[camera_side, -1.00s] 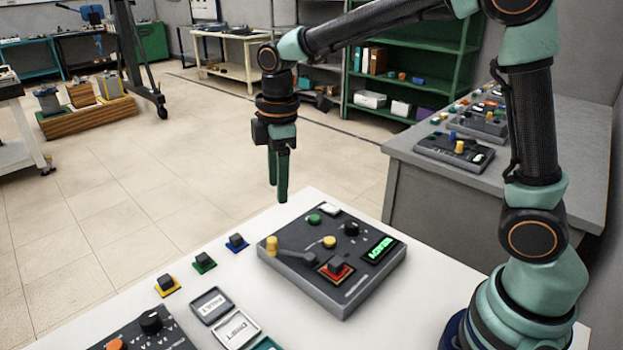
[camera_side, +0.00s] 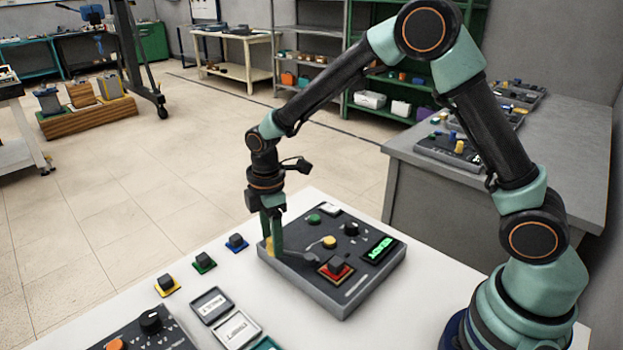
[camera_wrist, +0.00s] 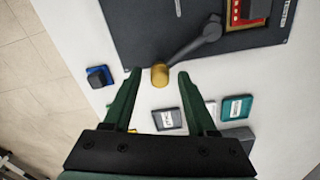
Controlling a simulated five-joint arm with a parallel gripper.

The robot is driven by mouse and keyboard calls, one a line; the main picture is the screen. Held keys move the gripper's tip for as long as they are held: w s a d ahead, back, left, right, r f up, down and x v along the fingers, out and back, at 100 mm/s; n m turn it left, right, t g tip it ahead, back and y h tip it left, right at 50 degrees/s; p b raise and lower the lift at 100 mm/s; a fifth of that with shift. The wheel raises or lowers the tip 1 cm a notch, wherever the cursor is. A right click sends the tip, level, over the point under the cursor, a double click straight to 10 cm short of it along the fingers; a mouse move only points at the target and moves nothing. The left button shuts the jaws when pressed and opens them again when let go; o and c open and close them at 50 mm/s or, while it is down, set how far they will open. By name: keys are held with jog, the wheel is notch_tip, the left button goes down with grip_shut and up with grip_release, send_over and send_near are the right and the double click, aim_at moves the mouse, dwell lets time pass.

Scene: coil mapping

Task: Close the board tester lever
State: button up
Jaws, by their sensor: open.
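The board tester (camera_side: 345,285) is a dark grey box on the white table, and it also shows at the top of the wrist view (camera_wrist: 130,30). Its lever (camera_side: 295,256) is a grey arm with a yellow knob at the left end. In the wrist view the lever arm (camera_wrist: 188,48) runs from the knob (camera_wrist: 160,75) up and right to its pivot. My gripper (camera_side: 271,247) is lowered over the knob. In the wrist view my gripper (camera_wrist: 158,74) is open, one finger on each side of the knob, with visible gaps.
Dark blocks on blue (camera_side: 237,243), green (camera_side: 204,262) and yellow (camera_side: 167,285) bases stand left of the tester. Labelled trays (camera_side: 237,329) and a second dark panel (camera_side: 150,335) lie nearer. A second yellow knob (camera_side: 329,242) and a lit green display (camera_side: 379,249) are on the tester.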

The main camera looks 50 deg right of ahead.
jog(key=shift+f, duration=0.6)
grip_shut()
jog(key=shift+d, duration=0.1)
dwell(1.0)
